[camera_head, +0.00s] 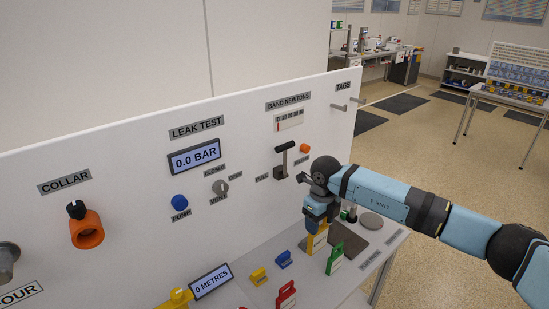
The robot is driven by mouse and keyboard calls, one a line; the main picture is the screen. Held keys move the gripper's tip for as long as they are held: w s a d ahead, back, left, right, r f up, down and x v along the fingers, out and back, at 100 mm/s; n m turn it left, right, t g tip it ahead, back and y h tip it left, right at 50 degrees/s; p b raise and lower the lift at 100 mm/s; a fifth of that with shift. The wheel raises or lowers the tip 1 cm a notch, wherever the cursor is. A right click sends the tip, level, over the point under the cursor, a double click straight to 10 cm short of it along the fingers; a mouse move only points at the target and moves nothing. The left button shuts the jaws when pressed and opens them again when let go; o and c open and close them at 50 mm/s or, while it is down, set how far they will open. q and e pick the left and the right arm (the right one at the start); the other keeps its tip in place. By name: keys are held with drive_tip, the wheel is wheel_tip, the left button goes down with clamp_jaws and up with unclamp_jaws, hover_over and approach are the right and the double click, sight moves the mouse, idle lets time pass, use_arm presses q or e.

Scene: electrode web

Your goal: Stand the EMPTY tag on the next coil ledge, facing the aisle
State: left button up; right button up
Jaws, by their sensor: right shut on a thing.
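My right gripper (319,218) reaches in from the right, pointing down over the bench in front of the white panel. It is shut on a yellow tag-like piece (317,240) with a pale face, low over the bench. I cannot read its lettering or tell whether it touches the bench. A green piece (334,260) and a red piece (286,295), each with a pale face, stand nearer on the bench. I cannot make out which piece is marked EMPTY. No coil ledge can be made out. My left gripper is not in view.
The white panel (130,228) carries a LEAK TEST display (194,156), an orange collar (87,230), a lever (284,160) and TAGS pegs (340,107). Small yellow (258,277) and blue (284,259) blocks lie on the bench. Open floor lies right of the panel.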

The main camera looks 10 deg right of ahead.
drive_tip(key=shift+s+d+n, duration=0.2)
drive_tip(key=shift+s+n, duration=0.25)
drive_tip(key=shift+n, duration=0.45)
drive_tip(key=s+d+r+n, duration=0.1)
drive_tip(key=s+d+n, duration=0.1)
drive_tip(key=s+n, duration=0.7)
drive_tip(key=s+d+r+n, duration=0.1)
drive_tip(key=s+n, duration=0.8)
drive_tip(key=n, duration=0.9)
drive_tip(key=shift+d+r+n, duration=0.2)
drive_tip(key=shift+d+n, duration=0.1)
drive_tip(key=shift+d, duration=0.05)
